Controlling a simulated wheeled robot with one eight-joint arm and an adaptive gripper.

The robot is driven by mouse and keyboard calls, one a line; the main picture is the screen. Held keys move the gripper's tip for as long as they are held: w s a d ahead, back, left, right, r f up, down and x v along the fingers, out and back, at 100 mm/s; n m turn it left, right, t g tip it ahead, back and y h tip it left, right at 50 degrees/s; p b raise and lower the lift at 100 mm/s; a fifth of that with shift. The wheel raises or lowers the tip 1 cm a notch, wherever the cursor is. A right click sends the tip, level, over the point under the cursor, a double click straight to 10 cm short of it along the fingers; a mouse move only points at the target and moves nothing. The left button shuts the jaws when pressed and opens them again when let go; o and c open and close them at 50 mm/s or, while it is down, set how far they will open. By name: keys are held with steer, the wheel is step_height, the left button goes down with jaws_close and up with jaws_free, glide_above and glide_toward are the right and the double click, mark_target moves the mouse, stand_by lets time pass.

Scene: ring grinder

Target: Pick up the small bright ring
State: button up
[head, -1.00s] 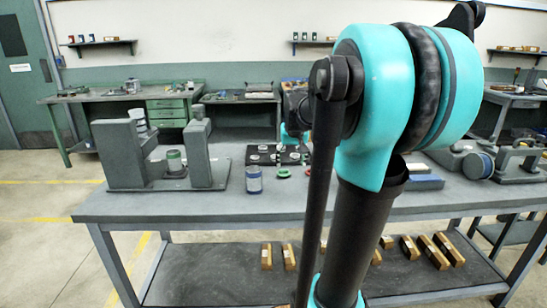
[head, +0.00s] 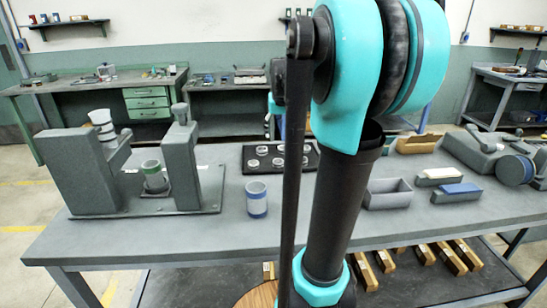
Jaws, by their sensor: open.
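Several bright metal rings stand on a black tray (head: 232,170) at the middle of the workbench. One is a pale ring (head: 262,150) at the back left of the tray, and another ring (head: 252,163) is at the front left. They look alike in size from here, so I cannot tell which is the small one. My dark and teal arm crosses the view right of centre and covers part of the tray's right side. My gripper is hidden behind the arm, and I see no fingertips.
A grey grinder fixture (head: 90,170) with a green-banded cup (head: 153,176) stands left on the workbench (head: 200,240). A blue-banded cylinder (head: 257,199) is before the tray. An empty grey bin (head: 388,194) and blue-topped block (head: 457,192) are right. The front left bench is clear.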

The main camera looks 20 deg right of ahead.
glide_toward(278, 159)
steer(key=f, duration=0.2)
steer(key=shift+s+a+f, duration=0.3)
steer(key=shift+x, duration=2.7)
steer(key=shift+d, duration=0.15)
steer(key=c, duration=1.3)
